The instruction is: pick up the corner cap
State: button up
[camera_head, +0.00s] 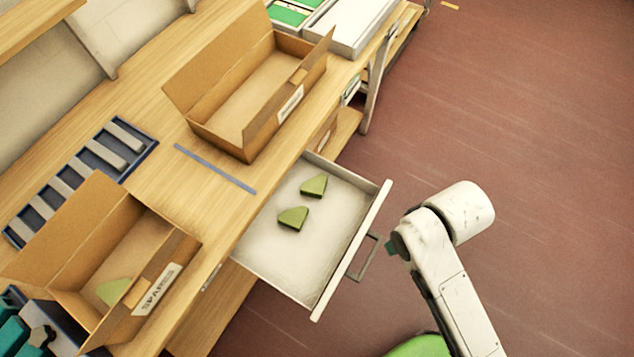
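Two green wedge-shaped pieces that look like corner caps lie apart in the open white drawer (280,262). One corner cap (314,186) is nearer the drawer's back right corner, and the other corner cap (293,218) lies to its lower left. A third, paler green piece (115,291) lies in the open cardboard box (185,290) labelled SPARES at the lower left. My white arm stands to the right of the drawer, over the floor. I cannot make out my gripper's fingers in this view.
The drawer handle (364,257) sticks out toward my arm. Another open cardboard box (242,140), a blue strip (215,168) and a blue tray of grey bars (150,146) are on the wooden bench (165,190). The red floor at right is clear.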

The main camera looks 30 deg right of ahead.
aim_at(314, 188)
jog(key=i+j+z, duration=0.15)
jog(key=z, duration=0.25)
jog(key=i+j+z, duration=0.2)
jog(key=z, duration=0.25)
jog(key=i+j+z, duration=0.15)
jog(key=z, duration=0.25)
jog(key=j, duration=0.1)
